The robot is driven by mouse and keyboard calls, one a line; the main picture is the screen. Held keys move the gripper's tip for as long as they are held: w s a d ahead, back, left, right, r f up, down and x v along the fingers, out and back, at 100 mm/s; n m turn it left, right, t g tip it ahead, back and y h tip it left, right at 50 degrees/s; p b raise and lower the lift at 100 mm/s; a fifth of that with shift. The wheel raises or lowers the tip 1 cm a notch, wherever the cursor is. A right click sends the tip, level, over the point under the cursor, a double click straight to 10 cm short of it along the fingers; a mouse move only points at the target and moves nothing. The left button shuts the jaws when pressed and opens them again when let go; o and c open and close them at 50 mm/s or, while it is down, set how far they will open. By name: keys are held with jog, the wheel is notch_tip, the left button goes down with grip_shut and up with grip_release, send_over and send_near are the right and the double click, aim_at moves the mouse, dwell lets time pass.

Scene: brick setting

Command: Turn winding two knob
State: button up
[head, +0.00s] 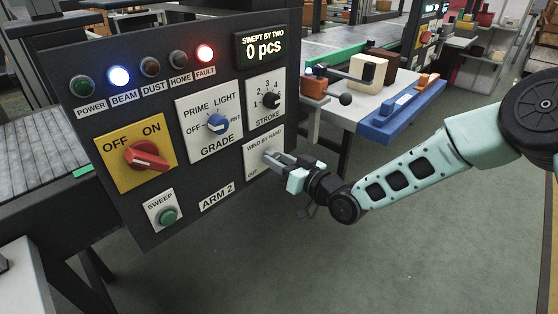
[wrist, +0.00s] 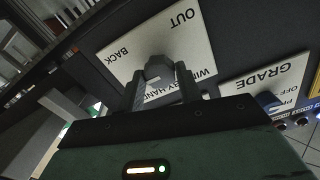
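The winding knob (wrist: 158,69) is a small grey knob on a white plate (wrist: 125,55) marked WIND BY HAND, OUT and BACK. In the head view the plate (head: 257,162) is at the lower right of the dark control panel, and my gripper covers much of the knob. My gripper (head: 276,158) reaches the plate from the right. In the wrist view my gripper's two fingers (wrist: 163,82) are apart with the knob between their tips, and no clear gap shows on either side.
Close by on the panel (head: 105,60) are a blue GRADE knob (head: 218,123), a black STROKE knob (head: 271,101), a red OFF/ON switch (head: 147,156) and a green SWEEP button (head: 168,216). BEAM and FAULT lamps glow. A workbench (head: 350,108) stands behind. The floor below is clear.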

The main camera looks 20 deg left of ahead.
dwell(0.3)
jog(key=m+b, duration=0.7)
jog(key=m, duration=1.2)
jog(key=shift+d+f+m+b, duration=0.1)
jog(key=shift+m+b, duration=0.2)
jog(key=shift+b, duration=0.05)
dwell(0.4)
jog(key=o, duration=1)
